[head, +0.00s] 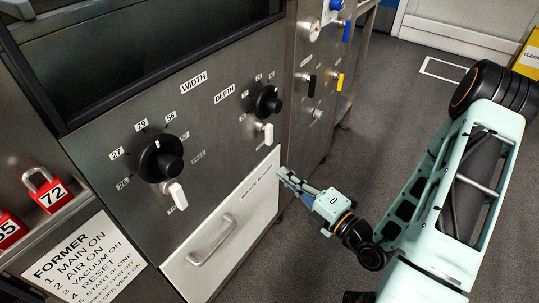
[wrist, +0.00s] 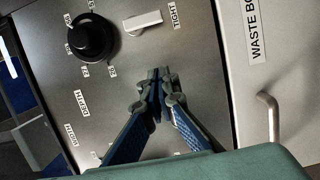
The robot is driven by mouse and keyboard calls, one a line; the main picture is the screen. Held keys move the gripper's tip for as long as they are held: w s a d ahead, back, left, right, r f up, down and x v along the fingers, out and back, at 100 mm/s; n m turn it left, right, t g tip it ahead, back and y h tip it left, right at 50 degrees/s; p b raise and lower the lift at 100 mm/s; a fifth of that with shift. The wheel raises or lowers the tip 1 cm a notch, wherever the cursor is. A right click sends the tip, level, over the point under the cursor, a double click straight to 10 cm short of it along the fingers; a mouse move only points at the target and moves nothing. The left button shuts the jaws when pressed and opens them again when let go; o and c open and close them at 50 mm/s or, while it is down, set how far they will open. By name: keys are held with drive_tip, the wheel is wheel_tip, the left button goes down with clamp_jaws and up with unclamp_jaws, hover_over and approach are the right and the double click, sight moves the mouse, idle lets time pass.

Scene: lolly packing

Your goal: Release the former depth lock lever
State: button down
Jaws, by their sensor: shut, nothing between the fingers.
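The depth lock lever is the small white lever (head: 265,132) below the black DEPTH knob (head: 268,100) on the steel panel. My gripper (head: 286,176) is below and right of the lever in the head view, near the waste box front. In the wrist view its fingertips (wrist: 159,78) are together, empty, and apart from the lever in the picture. Their distance from the panel is hard to tell.
The WIDTH knob (head: 161,159) and its own white lever (head: 175,193) are further left. The waste box front (head: 245,215) has a protruding handle (head: 211,241), also at right in the wrist view (wrist: 267,116). Red padlocks (head: 47,190) sit far left. Open floor lies right of the machine.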

sight(268, 134)
idle(0.3)
drive_tip(key=b+x, duration=0.4)
drive_tip(key=x, duration=0.6)
drive_tip(key=shift+w, duration=0.25)
drive_tip(key=shift+w+d+b, duration=0.4)
drive_tip(key=shift+w+d, duration=0.45)
drive_tip(key=shift+w, duration=0.05)
drive_tip(key=shift+w+d, duration=0.3)
drive_tip(key=shift+w, duration=0.1)
drive_tip(key=shift+w+d, duration=0.1)
drive_tip(key=shift+d, duration=0.1)
drive_tip(key=shift+a, duration=0.1)
